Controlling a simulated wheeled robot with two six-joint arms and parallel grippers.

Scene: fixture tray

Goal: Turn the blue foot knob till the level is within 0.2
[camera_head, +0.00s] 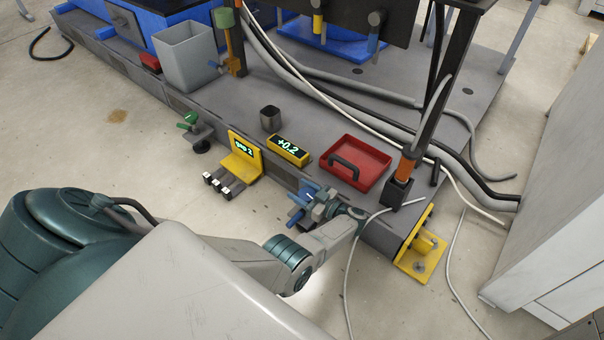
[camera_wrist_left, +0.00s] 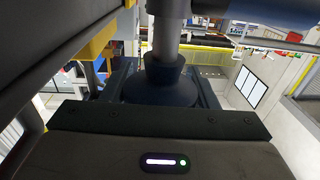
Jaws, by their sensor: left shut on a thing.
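The blue foot knob (camera_head: 309,190) is at the front edge of the grey machine base, partly hidden by my left gripper (camera_head: 318,206). In the left wrist view the dark blue knob (camera_wrist_left: 160,82) sits between the jaws under a grey vertical stem (camera_wrist_left: 166,40). My left gripper is shut on the knob. The yellow level (camera_head: 288,151) lies on the base just behind the knob, and its display reads +0.2. My right gripper is not in view.
A yellow stand with a small display (camera_head: 244,157) is left of the level. A green foot knob (camera_head: 188,120) is further left. A red tray (camera_head: 355,165) lies right of the level. A thin cable (camera_head: 350,265) runs beside my left wrist. A yellow bracket (camera_head: 421,245) is at the corner.

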